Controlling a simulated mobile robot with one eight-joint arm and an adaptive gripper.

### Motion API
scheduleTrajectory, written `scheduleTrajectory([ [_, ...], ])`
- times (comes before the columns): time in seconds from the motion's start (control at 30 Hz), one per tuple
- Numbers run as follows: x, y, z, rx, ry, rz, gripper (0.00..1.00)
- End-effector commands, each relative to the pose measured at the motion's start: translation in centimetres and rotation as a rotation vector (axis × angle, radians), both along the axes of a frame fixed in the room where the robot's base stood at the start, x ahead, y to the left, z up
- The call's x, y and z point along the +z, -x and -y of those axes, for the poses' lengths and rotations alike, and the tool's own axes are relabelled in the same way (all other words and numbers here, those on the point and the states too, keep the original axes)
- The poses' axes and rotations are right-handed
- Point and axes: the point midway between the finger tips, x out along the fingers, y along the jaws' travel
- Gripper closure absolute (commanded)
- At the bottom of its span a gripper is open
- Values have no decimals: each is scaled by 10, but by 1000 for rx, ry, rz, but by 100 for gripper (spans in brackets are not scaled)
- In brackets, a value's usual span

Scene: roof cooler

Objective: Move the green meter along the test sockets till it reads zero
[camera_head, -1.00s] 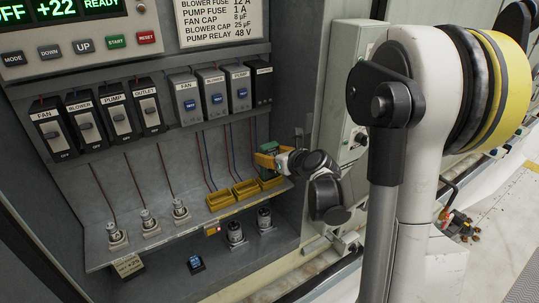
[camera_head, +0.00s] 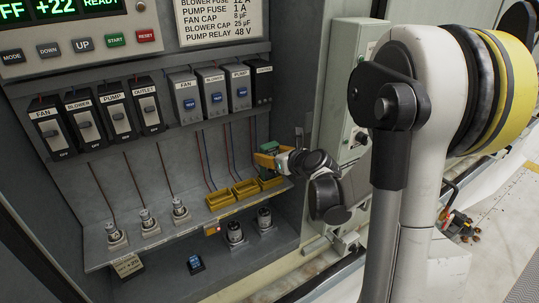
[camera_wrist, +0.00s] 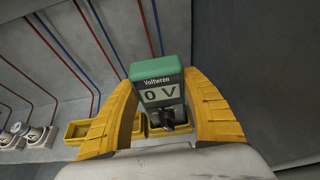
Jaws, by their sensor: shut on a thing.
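The green meter (camera_wrist: 160,72) is between the yellow fingers of my gripper (camera_wrist: 165,112) in the wrist view. Its label reads "Voltwren" and its display shows "0 V". My gripper (camera_head: 267,158) is shut on the meter (camera_head: 269,147), at the right end of the shelf in the head view. The yellow test sockets (camera_head: 220,199) stand in a row on the shelf. The meter is at the rightmost socket (camera_head: 270,181), which it and my fingers partly hide. The wrist view does not show clearly whether the meter is seated in it.
Switches labelled FAN, BLOWER, PUMP and OUTLET (camera_head: 86,125) hang above the shelf (camera_head: 180,232) at left. Relay-like blocks (camera_head: 213,97) hang above the sockets. Several fuse-like parts (camera_head: 149,223) stand on the shelf's left. The cabinet's right wall (camera_head: 293,120) is close to my gripper.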

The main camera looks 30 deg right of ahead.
Motion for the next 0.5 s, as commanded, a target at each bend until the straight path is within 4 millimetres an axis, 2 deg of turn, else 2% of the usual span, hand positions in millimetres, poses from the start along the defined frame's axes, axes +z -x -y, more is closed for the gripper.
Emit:
scheduleTrajectory([
  [0.27,-3,0,0,0,0,0,89],
  [0.3,-3,0,0,0,0,0,42],
  [0.37,-3,0,0,0,0,0,23],
  [0.5,-3,0,0,0,0,0,23],
])
